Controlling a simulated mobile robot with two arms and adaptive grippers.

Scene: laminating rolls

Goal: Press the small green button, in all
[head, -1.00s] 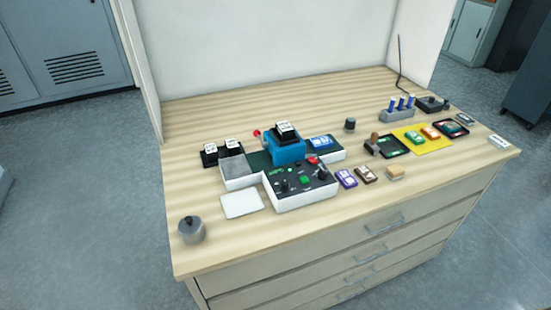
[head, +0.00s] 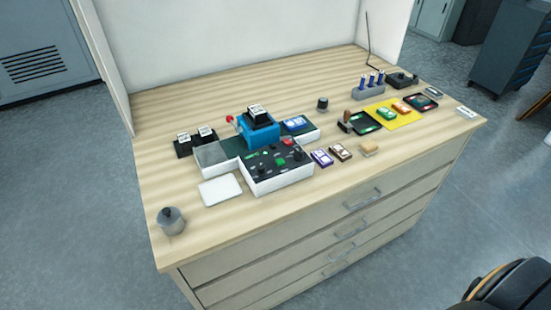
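The small green button (head: 281,162) sits in the middle of the black top of a white control box (head: 276,182) near the front of the wooden workbench. A red button (head: 288,142) and black knobs are on the same panel. A blue machine (head: 257,132) with a red-tipped lever stands just behind the box. Neither of my grippers is visible. A dark rounded part of my own body shows at the lower right corner, far from the button.
Purple and brown card packs (head: 322,158) and a tan block (head: 369,149) lie right. A yellow mat (head: 393,114) and blue-topped holder (head: 369,90) stand further right. The bench's front strip is clear.

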